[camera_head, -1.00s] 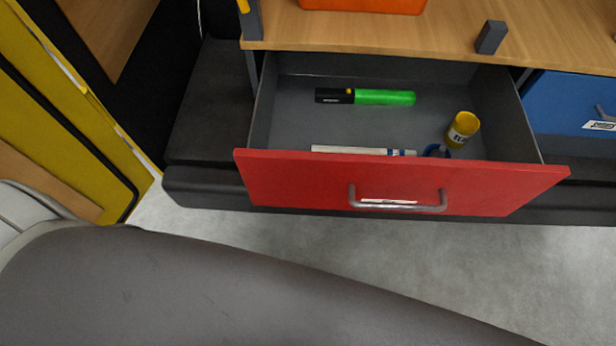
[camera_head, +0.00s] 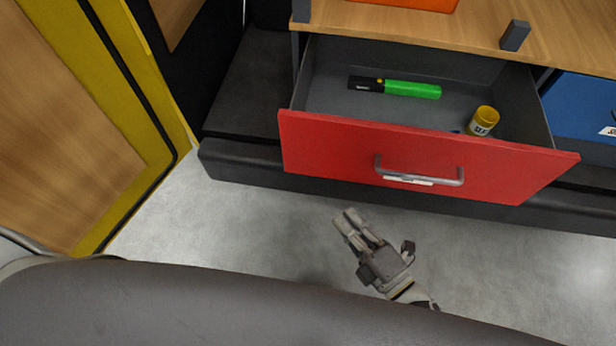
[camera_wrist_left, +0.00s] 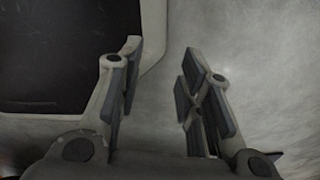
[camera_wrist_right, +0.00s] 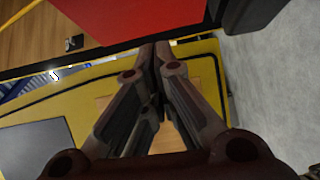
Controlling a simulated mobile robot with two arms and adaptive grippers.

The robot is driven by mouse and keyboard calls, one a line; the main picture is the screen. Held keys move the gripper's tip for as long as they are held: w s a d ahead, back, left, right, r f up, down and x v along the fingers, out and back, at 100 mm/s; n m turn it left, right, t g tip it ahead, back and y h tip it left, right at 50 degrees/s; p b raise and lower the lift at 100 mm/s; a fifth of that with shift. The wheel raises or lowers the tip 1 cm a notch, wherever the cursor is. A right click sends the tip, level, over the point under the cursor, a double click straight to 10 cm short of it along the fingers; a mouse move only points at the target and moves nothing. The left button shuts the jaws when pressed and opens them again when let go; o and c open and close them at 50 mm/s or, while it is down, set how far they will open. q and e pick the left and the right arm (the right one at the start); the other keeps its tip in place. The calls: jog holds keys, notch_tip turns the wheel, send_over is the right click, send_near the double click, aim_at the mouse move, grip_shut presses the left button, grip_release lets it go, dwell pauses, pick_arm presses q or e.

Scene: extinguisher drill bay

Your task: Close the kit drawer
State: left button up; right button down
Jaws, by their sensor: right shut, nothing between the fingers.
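The kit drawer with its red front (camera_head: 330,150) stands pulled out under the wooden worktop. It has a grey bar handle (camera_head: 420,177) in the middle of its front. Inside lie a green and black highlighter (camera_head: 410,89) and a yellow-capped jar (camera_head: 484,119). My right gripper (camera_head: 350,217) is shut and empty, below and in front of the drawer front, apart from it. In the right wrist view its fingertips (camera_wrist_right: 154,45) meet, with a red panel (camera_wrist_right: 140,15) beyond. My left gripper (camera_wrist_left: 155,65) shows only in its own wrist view, open and empty over grey floor.
A blue drawer front (camera_head: 580,105) is at the right. An orange item (camera_head: 410,3) rests on the wooden worktop (camera_head: 440,27). A yellow-framed wooden panel (camera_head: 60,110) stands at the left. The grey floor (camera_head: 230,235) before the drawer is clear apart from my arm.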

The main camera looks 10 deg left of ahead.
jog(key=r, duration=0.1)
jog(key=p, duration=0.3)
send_near(307, 154)
jog(key=w+a, duration=0.2)
jog(key=a, duration=0.1)
jog(key=shift+w+a+f+n, duration=0.1)
jog(key=shift+w+a+n, duration=0.2)
jog(key=shift+w, duration=0.35)
jog(key=shift+w, duration=0.1)
